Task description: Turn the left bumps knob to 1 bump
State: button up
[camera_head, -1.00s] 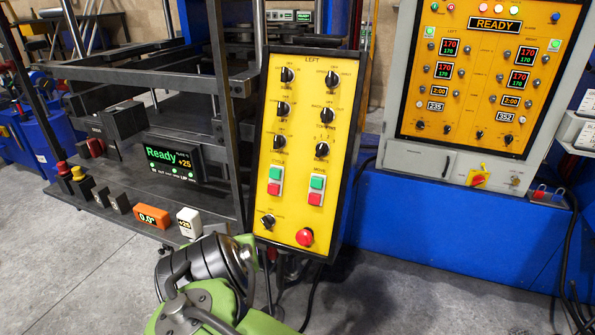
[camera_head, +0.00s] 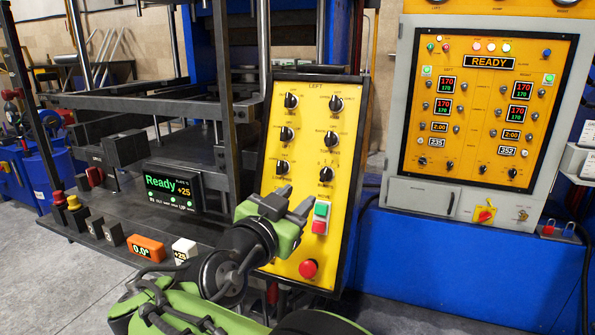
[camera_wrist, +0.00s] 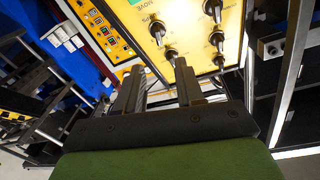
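The yellow left control panel (camera_head: 307,230) carries two columns of black knobs with white pointers. The lowest knob in the right column (camera_head: 325,174) has small marks around it and looks like the bumps knob; its lettering is too small to read surely. My gripper (camera_head: 293,201) is in front of the panel's lower half, below and left of that knob, apart from it as far as I can tell. In the wrist view the two fingers (camera_wrist: 159,80) are spread with nothing between them, pointing at the panel.
Green and red buttons (camera_head: 320,218) lie just right of the fingers, and a round red button (camera_head: 308,268) is below. A dark press post (camera_head: 230,110) stands left of the panel. A grey cabinet with an orange READY panel (camera_head: 490,63) is on the right.

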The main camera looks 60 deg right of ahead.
aim_at(324, 174)
jog(key=d, duration=0.4)
jog(key=d+p, duration=0.1)
jog(key=d, duration=0.7)
jog(key=shift+w+d, duration=0.25)
jog(key=shift+w, duration=0.05)
jog(key=shift+c, duration=0.4)
grip_shut()
